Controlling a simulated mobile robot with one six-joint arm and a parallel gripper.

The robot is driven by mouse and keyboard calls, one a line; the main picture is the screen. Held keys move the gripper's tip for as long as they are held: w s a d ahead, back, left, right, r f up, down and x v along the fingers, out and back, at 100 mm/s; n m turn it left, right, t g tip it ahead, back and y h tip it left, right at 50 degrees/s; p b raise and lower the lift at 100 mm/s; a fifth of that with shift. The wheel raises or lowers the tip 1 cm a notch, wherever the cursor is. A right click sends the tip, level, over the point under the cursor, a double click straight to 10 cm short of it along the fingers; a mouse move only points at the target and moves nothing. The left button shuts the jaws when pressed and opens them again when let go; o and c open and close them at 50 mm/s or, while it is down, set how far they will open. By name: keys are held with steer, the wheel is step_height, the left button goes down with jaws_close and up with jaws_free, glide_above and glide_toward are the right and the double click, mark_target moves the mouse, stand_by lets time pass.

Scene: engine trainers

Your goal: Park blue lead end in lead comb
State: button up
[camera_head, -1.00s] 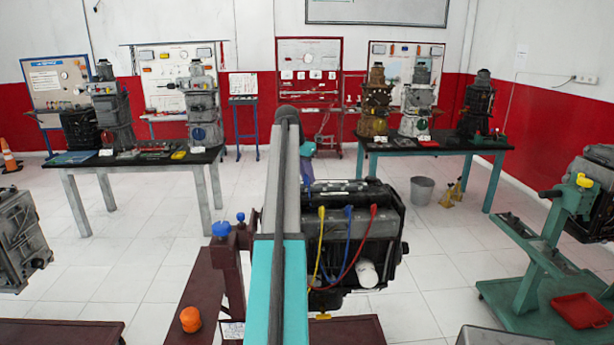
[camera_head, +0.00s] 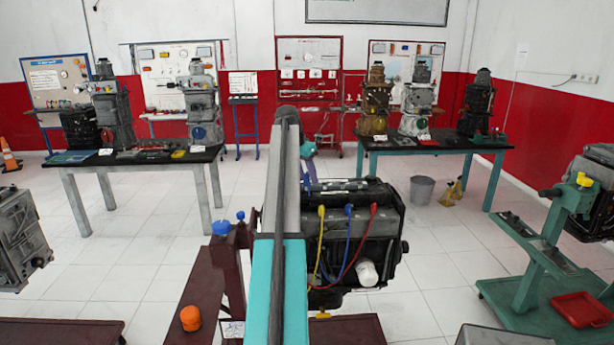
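The blue lead (camera_head: 348,235) hangs on the front face of a black engine block (camera_head: 388,218), between a yellow lead (camera_head: 321,235) and a red lead (camera_head: 365,240). Its blue top end sits near the block's upper edge; its lower part runs down near the red and yellow leads. I cannot make out a lead comb for certain. My arm, grey and teal, rises through the middle of the view and covers the left part of the block. My gripper is hidden behind or beyond the arm, so its fingers cannot be seen.
The block is on a dark red stand (camera_head: 226,275) with blue knobs. An orange cap (camera_head: 190,318) lies on the stand's base. A white cylinder (camera_head: 367,273) is at the block's lower front. A green stand (camera_head: 545,250) with a red tray (camera_head: 581,309) is at right.

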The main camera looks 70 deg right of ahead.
steer(key=shift+r, duration=0.1)
steer(key=b+v, duration=0.1)
steer(key=v, duration=1.2)
steer(key=shift+a+r, duration=0.2)
steer(key=shift+r, duration=0.05)
stand_by(0.4)
